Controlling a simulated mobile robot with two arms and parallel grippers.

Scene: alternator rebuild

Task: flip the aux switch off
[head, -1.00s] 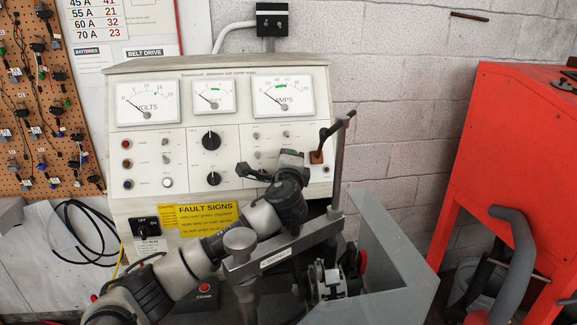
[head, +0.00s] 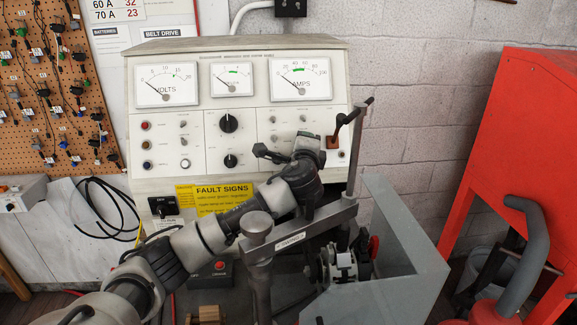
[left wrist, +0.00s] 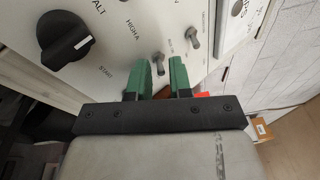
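The tester's pale panel (head: 205,170) carries small toggle switches, including one upper-middle toggle (head: 274,118) and one to its right (head: 303,118). I cannot read which is labelled aux. My left gripper (head: 305,138) is in front of the panel's lower right; its fingertips are mostly hidden in the head view. In the left wrist view its green fingers (left wrist: 164,75) are apart with a gap between them, pointing at the panel. A metal toggle (left wrist: 158,62) is just beyond the left finger, and another toggle (left wrist: 193,40) is above the right finger. Nothing is visibly gripped. My right gripper is not in view.
A black knob (left wrist: 65,38) is left of the fingers in the wrist view. A grey metal frame (head: 400,240) and clamp bar (head: 300,232) lie below. A red cabinet (head: 525,150) is at right.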

